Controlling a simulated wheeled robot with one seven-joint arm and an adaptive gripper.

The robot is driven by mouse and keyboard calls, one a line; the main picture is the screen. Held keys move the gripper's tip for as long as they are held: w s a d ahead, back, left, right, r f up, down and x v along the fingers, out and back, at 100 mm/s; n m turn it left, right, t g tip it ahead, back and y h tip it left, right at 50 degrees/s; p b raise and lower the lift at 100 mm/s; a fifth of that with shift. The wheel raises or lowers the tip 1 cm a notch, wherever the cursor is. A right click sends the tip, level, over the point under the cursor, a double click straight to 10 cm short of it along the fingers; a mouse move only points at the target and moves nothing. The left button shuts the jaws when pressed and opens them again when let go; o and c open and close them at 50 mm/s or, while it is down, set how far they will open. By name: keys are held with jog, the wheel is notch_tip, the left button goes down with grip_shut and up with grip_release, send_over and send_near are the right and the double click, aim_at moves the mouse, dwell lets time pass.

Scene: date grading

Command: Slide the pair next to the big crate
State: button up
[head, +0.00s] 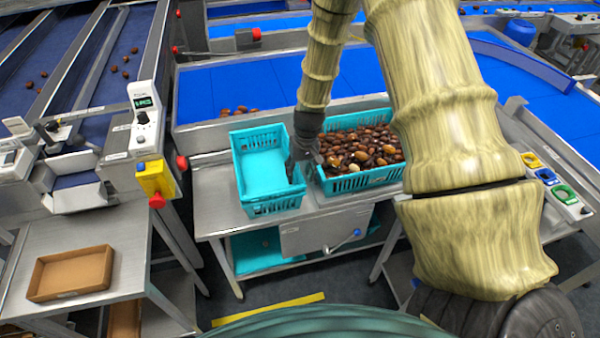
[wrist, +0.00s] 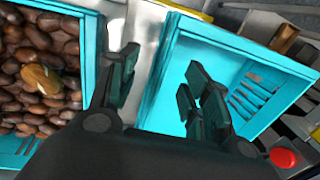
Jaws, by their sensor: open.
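A turquoise crate full of brown dates (head: 352,183) stands on the steel bench in the head view. An empty, smaller turquoise crate (head: 270,208) stands just left of it. In the wrist view the full crate (wrist: 90,48) is at left and the empty crate (wrist: 165,75) at right. My gripper (head: 303,172) is open and points down at the neighbouring walls of the two crates. In the wrist view its fingers (wrist: 165,80) stand apart, with the empty crate's near wall showing between them. Whether they touch it I cannot tell. A few dates (head: 236,110) lie on the blue belt behind.
The bench (head: 212,190) has bare steel left of the empty crate. A brown tray (head: 70,273) sits on a side table at left. A yellow box with a red button (head: 156,184) stands left of the bench. My arm hides part of the full crate's right side.

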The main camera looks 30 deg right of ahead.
jog(key=shift+r+p, duration=2.3)
jog(key=shift+r, duration=1.45)
